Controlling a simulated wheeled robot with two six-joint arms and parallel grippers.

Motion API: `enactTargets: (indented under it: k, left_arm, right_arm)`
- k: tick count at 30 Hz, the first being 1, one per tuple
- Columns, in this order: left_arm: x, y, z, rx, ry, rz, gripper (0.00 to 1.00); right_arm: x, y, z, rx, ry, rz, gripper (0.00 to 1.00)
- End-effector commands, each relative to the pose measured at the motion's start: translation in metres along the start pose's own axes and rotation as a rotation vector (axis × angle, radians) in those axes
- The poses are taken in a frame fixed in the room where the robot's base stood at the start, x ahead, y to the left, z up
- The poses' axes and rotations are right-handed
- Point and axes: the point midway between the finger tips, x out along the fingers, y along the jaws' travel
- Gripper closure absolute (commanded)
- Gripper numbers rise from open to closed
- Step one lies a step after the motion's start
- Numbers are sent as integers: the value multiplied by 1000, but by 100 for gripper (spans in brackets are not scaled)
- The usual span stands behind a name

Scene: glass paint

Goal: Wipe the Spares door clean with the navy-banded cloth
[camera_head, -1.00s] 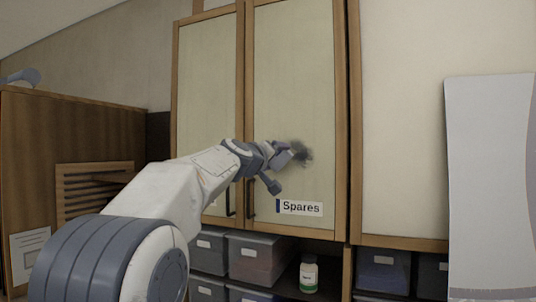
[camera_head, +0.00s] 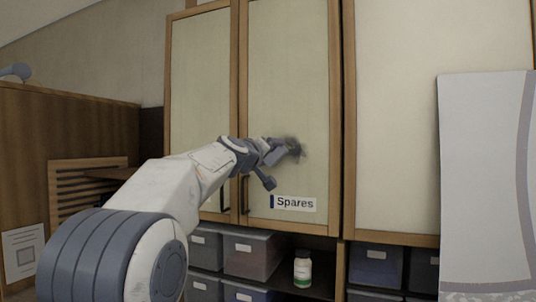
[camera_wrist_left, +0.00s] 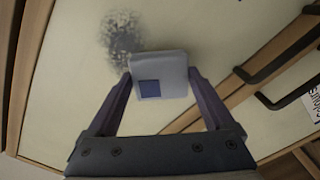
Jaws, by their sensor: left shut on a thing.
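The Spares door (camera_head: 289,70) is a pale panel in a wooden frame, with a "Spares" label (camera_head: 294,203) low on it. A dark smudge (camera_head: 296,150) marks the door beside my left gripper (camera_head: 283,152). In the left wrist view the speckled grey smudge (camera_wrist_left: 122,38) lies just beyond the cloth. My left gripper (camera_wrist_left: 160,85) is shut on the folded pale cloth (camera_wrist_left: 172,65), which has a navy patch (camera_wrist_left: 149,89). The cloth is at the door surface, partly over the smudge's edge; I cannot tell whether it touches. My right gripper is not in view.
Dark door handles (camera_wrist_left: 262,75) stick out near the cloth. Below the doors are grey bins (camera_head: 252,255) and a white bottle (camera_head: 303,268) on a shelf. A pale panel (camera_head: 482,180) stands at the right, and a wooden cabinet (camera_head: 85,125) at the left.

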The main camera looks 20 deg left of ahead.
Motion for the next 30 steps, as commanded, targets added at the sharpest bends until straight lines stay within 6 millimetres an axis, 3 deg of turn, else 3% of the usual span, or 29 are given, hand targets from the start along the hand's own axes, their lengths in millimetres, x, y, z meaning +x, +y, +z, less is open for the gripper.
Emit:
enactTargets:
  k: [19, 30]
  left_arm:
    - [10, 2, 1, 0, 0, 1, 58]
    - [8, 22, 20, 0, -1, 2, 58]
  right_arm:
    - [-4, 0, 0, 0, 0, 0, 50]
    - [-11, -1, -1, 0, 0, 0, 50]
